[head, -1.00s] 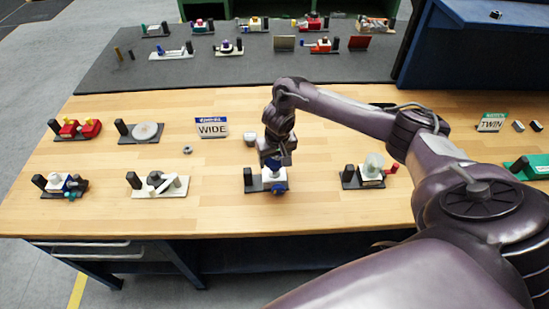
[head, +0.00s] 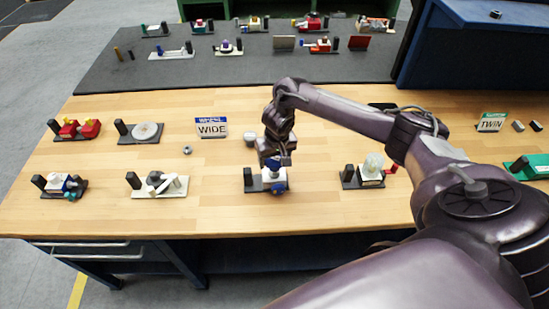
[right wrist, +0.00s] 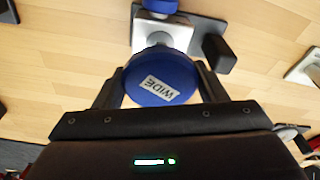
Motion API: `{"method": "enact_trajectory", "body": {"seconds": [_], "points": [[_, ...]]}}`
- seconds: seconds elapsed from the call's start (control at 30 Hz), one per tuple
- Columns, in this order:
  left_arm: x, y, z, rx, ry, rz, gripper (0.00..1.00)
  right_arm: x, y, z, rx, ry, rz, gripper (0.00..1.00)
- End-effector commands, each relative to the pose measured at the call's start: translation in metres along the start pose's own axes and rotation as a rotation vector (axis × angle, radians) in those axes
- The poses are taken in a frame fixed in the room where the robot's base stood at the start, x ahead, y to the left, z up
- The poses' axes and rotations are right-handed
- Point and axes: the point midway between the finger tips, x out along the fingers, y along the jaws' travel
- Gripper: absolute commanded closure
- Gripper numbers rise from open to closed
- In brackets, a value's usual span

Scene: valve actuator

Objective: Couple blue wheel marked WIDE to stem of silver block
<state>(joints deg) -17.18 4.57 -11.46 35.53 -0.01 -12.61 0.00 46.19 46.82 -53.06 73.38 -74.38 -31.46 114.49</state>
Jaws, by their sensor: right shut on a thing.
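The blue wheel marked WIDE (right wrist: 160,78) is between the fingers of my right gripper (right wrist: 161,92), which is shut on it. Its label faces the right wrist camera. The silver block (right wrist: 163,35) is right behind the wheel, and its stem is mostly hidden, so I cannot tell whether the wheel is seated on it. Another blue part (right wrist: 162,5) shows on the block's far side. In the head view my right gripper (head: 274,158) is over the block (head: 272,175), with the wheel (head: 272,164) at its tip. My left gripper is not in view.
The block's dark base with a black post (head: 247,176) is to its left. A WIDE sign (head: 212,128) stands behind. Other fixtures stand left (head: 157,184) and right (head: 364,173). The wooden table (head: 225,215) is clear in front of the block.

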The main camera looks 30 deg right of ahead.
Motion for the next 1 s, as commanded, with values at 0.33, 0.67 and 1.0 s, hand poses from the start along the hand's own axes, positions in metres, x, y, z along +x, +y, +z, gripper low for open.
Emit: {"method": "enact_trajectory", "body": {"seconds": [0.33, 0.67, 1.0], "points": [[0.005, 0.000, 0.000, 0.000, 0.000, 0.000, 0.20, 0.009, 0.000, 0.001, 0.001, 0.000, 0.000, 0.60], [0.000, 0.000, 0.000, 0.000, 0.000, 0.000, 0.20, 0.001, 0.000, 0.000, 0.001, 0.001, -0.001, 0.60], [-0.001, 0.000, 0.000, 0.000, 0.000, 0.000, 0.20, -0.001, 0.000, 0.000, 0.000, 0.000, 0.000, 0.60]]}}
